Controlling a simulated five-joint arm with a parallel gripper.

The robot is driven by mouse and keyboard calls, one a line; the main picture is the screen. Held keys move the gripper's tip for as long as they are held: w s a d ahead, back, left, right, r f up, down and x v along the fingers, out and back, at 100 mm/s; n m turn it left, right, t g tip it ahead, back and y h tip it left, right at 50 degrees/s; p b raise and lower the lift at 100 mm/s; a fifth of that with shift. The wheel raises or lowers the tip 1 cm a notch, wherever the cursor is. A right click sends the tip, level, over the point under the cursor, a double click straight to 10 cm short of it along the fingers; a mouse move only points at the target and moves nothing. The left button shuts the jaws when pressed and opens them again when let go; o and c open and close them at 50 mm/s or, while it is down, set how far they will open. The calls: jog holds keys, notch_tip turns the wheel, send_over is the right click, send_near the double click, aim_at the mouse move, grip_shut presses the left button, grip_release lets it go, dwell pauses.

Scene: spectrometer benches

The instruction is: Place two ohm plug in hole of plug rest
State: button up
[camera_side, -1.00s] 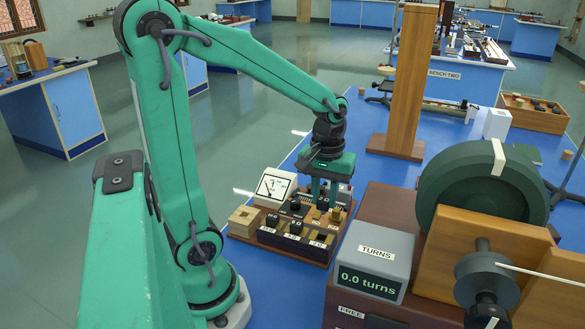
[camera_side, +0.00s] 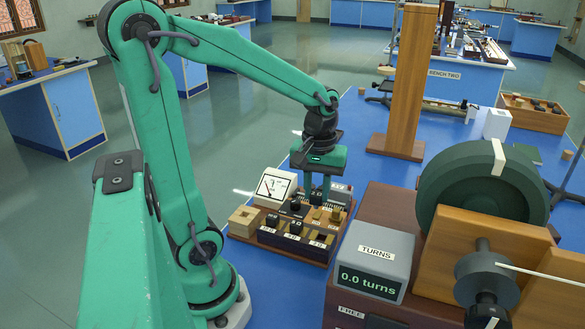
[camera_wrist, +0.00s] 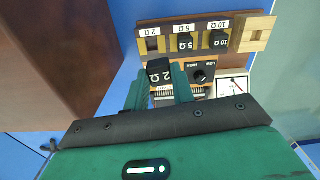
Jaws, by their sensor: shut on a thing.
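My gripper (camera_side: 317,193) is shut on the two ohm plug (camera_wrist: 160,73), a black block with a white "2 Ω" label. It holds the plug above the resistance box (camera_side: 294,243), at the side of the meter and knob. In the wrist view the plug sits between both green fingers; its lower end is hidden. The plug rest (camera_side: 244,219) is a pale wooden block with a square hole, at the left end of the box; it also shows at the top right of the wrist view (camera_wrist: 257,33). Its hole looks empty.
The five ohm plug (camera_wrist: 185,42) and ten ohm plug (camera_wrist: 218,39) stand in the box; the two ohm socket (camera_wrist: 152,45) looks open. A white meter (camera_side: 275,187) stands behind. A turns counter (camera_side: 372,262) and a large dark wheel (camera_side: 470,190) are on the right.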

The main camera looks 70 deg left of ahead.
jog(key=s+a+n, duration=0.3)
jog(key=s+n, duration=0.4)
jog(key=s, duration=0.1)
jog(key=shift+s+a+r+n, duration=0.25)
jog(key=shift+a+r+n, duration=0.1)
jog(key=shift+r, duration=0.1)
send_near(245, 221)
jog(key=a+f, duration=0.2)
jog(key=shift+w+a, duration=0.25)
jog(key=shift+a, duration=0.05)
jog(key=shift+f, duration=2)
jog(key=shift+f, duration=0.1)
